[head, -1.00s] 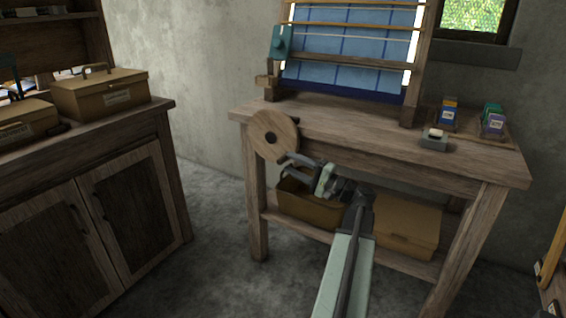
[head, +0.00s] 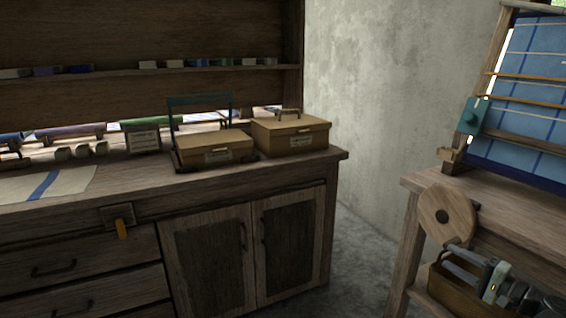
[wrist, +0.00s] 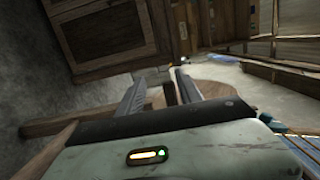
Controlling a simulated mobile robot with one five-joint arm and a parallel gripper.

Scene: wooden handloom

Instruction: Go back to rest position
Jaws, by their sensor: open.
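My gripper (head: 452,261) is at the lower right of the head view, just below the round wooden disc (head: 447,214) on the loom's front. Its two fingers are apart with nothing between them. In the wrist view my gripper (wrist: 163,82) also shows open and empty, with the disc (wrist: 212,92) close beyond the right finger. I cannot tell if they touch. The wooden loom (head: 490,207) with blue cloth (head: 525,95) stands at the right. Most of my arm is out of the head view.
A cabinet (head: 290,184) fills the left, with two lidded boxes (head: 290,135) on top. A box (head: 440,291) sits on the loom's lower shelf behind my gripper. Free floor (head: 362,250) lies between cabinet and loom.

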